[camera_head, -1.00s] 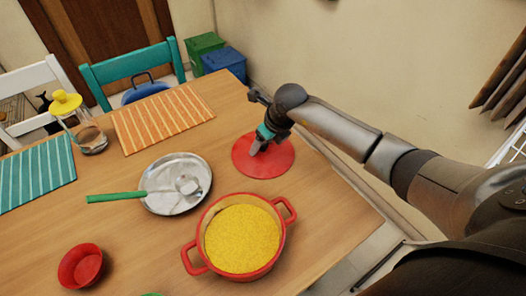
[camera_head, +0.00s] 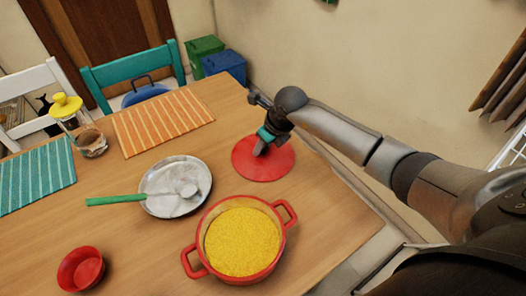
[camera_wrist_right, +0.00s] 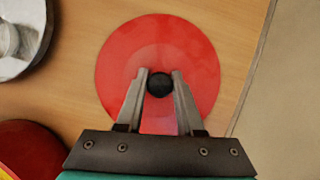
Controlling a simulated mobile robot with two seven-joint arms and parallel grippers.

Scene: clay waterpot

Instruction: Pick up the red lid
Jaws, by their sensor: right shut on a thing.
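The red lid (camera_head: 275,165) is a flat round disc on the wooden table, near its right edge. It also shows in the right wrist view (camera_wrist_right: 125,55), with a round black knob (camera_wrist_right: 159,84) at its middle. My right gripper (camera_head: 261,150) is over the lid, pointing down. In the right wrist view its two fingertips (camera_wrist_right: 160,80) are on either side of the knob and shut on it. The lid looks flat on the table. My left gripper is not in view.
A red pot (camera_head: 198,240) with yellow contents stands in front of the lid. A metal plate (camera_head: 157,208) with a green-handled ladle (camera_head: 115,199) lies to the left. A red bowl (camera_head: 80,268), a yellow-topped glass jar (camera_head: 90,140) and striped mats are farther left. A wall is behind the right arm.

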